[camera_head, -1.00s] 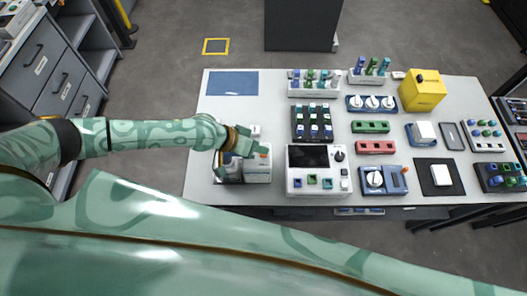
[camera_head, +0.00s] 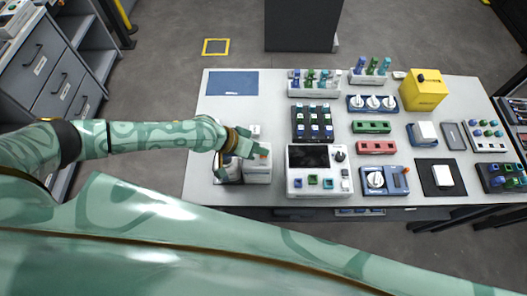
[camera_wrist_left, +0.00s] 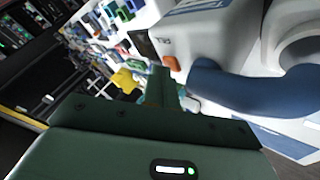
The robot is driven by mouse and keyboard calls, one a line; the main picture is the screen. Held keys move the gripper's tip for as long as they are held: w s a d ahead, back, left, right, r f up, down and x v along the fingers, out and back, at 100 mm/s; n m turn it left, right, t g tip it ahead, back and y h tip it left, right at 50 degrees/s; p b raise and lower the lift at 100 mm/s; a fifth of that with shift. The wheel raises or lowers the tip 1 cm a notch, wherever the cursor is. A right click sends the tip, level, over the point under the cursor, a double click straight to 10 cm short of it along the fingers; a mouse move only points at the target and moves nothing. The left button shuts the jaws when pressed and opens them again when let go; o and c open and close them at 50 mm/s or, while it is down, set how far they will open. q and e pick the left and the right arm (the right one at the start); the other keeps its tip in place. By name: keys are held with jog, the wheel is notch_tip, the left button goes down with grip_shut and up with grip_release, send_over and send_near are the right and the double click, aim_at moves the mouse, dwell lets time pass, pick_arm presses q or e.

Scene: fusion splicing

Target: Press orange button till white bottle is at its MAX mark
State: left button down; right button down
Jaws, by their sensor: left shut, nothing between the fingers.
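A white dispenser box (camera_head: 257,174) stands at the left front of the table, partly covered by my left arm. In the left wrist view its white body (camera_wrist_left: 205,40) carries a small orange button (camera_wrist_left: 172,63). My left gripper (camera_head: 261,151) is over the top of the box, shut and empty. In the wrist view its fingers (camera_wrist_left: 162,88) end close to the button; I cannot tell whether they touch it. A white round part (camera_wrist_left: 298,45) beside a blue curved piece (camera_wrist_left: 255,92) shows at the right there. I cannot make out the white bottle or its MAX mark. My right gripper is not in view.
A white machine with a dark screen (camera_head: 309,156) stands just right of the box. A blue mat (camera_head: 232,84) lies behind. Racks, a yellow box (camera_head: 423,92) and a blue device with an orange part (camera_head: 385,180) fill the right side.

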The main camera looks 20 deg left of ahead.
pick_arm(q)
jog(key=shift+r, duration=0.1)
jog(key=shift+r+p, duration=0.8)
notch_tip(320, 180, up, 5)
jog(key=p, duration=0.4)
dwell(0.8)
